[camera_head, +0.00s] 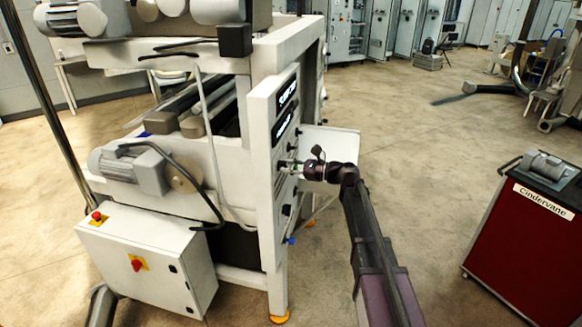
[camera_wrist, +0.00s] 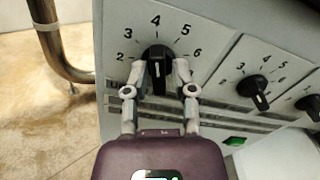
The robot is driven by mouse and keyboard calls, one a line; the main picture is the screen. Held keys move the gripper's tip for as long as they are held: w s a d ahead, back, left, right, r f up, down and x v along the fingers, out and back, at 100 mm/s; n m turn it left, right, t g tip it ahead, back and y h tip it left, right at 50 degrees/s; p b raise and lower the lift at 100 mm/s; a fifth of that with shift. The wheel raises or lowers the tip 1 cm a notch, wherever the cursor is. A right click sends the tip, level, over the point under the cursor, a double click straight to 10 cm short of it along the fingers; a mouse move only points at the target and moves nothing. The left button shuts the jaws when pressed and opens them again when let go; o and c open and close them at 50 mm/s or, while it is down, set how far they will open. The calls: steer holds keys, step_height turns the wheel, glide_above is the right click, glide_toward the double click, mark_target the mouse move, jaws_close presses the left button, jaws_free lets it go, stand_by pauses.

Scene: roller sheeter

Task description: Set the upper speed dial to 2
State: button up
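The speed dial at my gripper is a black knob (camera_wrist: 157,56) with a white line, on a light panel marked 2 to 6 around it in the wrist view. My gripper (camera_wrist: 167,75) has one finger on each side of this knob. The left fingertip is close to or touching the knob, and a gap shows before the right fingertip. I cannot tell for certain which number the knob points to.
A second black dial (camera_wrist: 257,90) with its own numbers and part of a third dial (camera_wrist: 311,104) lie to the right in the wrist view. A green button (camera_wrist: 235,141) is below.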

jaws_close()
steer(key=shift+d+r, duration=0.1)
